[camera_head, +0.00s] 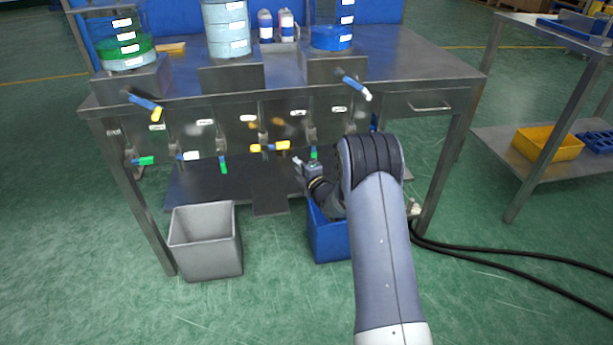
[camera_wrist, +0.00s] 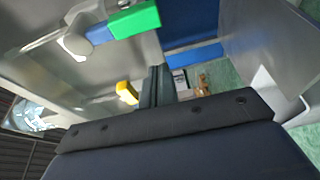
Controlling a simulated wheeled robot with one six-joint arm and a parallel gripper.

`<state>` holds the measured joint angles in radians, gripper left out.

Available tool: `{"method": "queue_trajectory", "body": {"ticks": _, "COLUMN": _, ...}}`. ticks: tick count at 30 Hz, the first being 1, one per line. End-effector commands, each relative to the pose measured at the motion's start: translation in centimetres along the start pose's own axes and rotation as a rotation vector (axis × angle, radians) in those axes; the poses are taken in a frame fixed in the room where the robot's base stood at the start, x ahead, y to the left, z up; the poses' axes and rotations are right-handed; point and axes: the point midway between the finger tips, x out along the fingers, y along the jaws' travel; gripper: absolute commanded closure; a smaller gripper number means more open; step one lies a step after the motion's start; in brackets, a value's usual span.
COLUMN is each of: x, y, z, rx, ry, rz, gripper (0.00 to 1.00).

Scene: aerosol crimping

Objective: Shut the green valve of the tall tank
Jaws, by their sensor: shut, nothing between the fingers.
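Three tanks stand on the metal bench: a left one with green liquid (camera_head: 125,48), a middle one with pale blue bands (camera_head: 227,30) and a right one with blue liquid (camera_head: 331,37). The frame cuts their tops, so I cannot tell which is tallest. Green valve handles show at the left (camera_head: 145,161), hanging mid-front (camera_head: 222,164) and hanging near my gripper (camera_head: 313,153). In the wrist view my gripper (camera_wrist: 155,85) is apart from a green handle (camera_wrist: 135,19) and a yellow handle (camera_wrist: 127,92).
A grey bin (camera_head: 206,241) and a blue bin (camera_head: 327,238) stand on the floor below the bench front. Blue-handled levers (camera_head: 145,103) stick out under the bench top. A side table (camera_head: 510,150) stands right, with black cables on the floor.

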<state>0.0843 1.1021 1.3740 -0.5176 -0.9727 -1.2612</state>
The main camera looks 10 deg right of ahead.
Motion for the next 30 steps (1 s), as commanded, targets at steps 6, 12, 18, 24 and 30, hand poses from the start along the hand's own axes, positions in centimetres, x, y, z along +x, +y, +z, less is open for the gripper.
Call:
{"method": "queue_trajectory", "body": {"ticks": 6, "x": -0.4, "y": -0.1, "z": 2.7, "rx": 0.000, "ry": -0.004, "rz": 0.000, "gripper": 1.00}}
{"method": "queue_trajectory", "body": {"ticks": 12, "x": -0.8, "y": 0.0, "z": 3.8, "rx": 0.001, "ry": -0.002, "rz": 0.000, "gripper": 1.00}}
{"method": "queue_trajectory", "body": {"ticks": 18, "x": -0.8, "y": 0.0, "z": 3.8, "rx": 0.001, "ry": 0.000, "rz": -0.001, "gripper": 1.00}}
{"method": "queue_trajectory", "body": {"ticks": 24, "x": -0.8, "y": 0.0, "z": 3.8, "rx": -0.002, "ry": 0.000, "rz": -0.001, "gripper": 1.00}}
{"method": "queue_trajectory", "body": {"ticks": 30, "x": -0.7, "y": -0.1, "z": 4.1, "rx": -0.041, "ry": 0.000, "rz": -0.013, "gripper": 1.00}}
